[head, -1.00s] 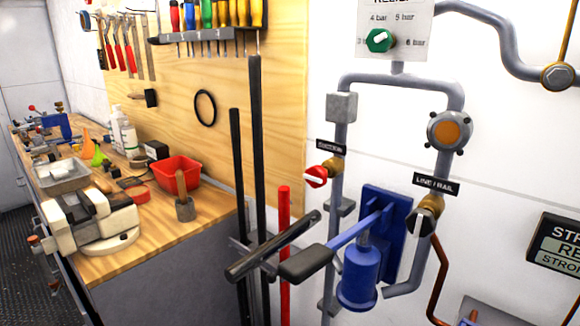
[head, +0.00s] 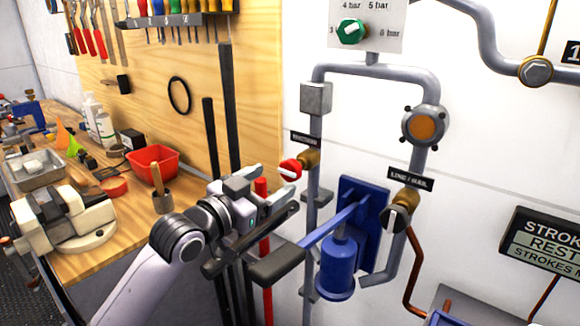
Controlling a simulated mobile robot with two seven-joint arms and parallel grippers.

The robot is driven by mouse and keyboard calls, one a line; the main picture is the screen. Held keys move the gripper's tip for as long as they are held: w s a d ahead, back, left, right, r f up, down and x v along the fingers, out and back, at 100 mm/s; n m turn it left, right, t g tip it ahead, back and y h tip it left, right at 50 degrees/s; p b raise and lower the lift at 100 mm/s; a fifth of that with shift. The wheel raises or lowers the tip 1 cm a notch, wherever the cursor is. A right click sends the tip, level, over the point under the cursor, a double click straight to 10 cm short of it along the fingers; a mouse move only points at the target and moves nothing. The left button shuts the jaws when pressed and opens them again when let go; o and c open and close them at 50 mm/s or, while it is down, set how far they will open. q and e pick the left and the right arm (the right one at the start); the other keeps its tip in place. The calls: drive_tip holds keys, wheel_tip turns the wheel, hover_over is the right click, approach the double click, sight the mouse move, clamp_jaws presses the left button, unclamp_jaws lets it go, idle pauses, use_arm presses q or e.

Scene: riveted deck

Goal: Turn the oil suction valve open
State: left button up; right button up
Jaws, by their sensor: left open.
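The suction valve is a red knob with a white pointer (head: 290,170) on a brass body, on the grey vertical pipe in the head view. The black suction label (head: 305,140) is just above it. My left gripper (head: 262,188) comes in from the lower left. My right gripper is not in view.
A blue hand pump (head: 337,262) with a black-gripped lever (head: 277,265) sits just below the gripper. A black line/rail valve (head: 397,216) is to the right. Black bars (head: 228,110) stand behind my arm. The workbench (head: 100,262) with a vise is at left.

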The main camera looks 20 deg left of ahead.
sight(287, 172)
use_arm(q)
drive_tip(key=shift+w+d+r, duration=0.15)
drive_tip(key=shift+w+r, duration=0.05)
drive_tip(key=shift+w, duration=0.35)
drive_tip(key=shift+p+x, duration=0.6)
drive_tip(key=shift+x, duration=2.4)
drive_tip(key=shift+f, duration=0.1)
drive_tip(key=shift+c, duration=0.3)
drive_tip(key=c, duration=0.9)
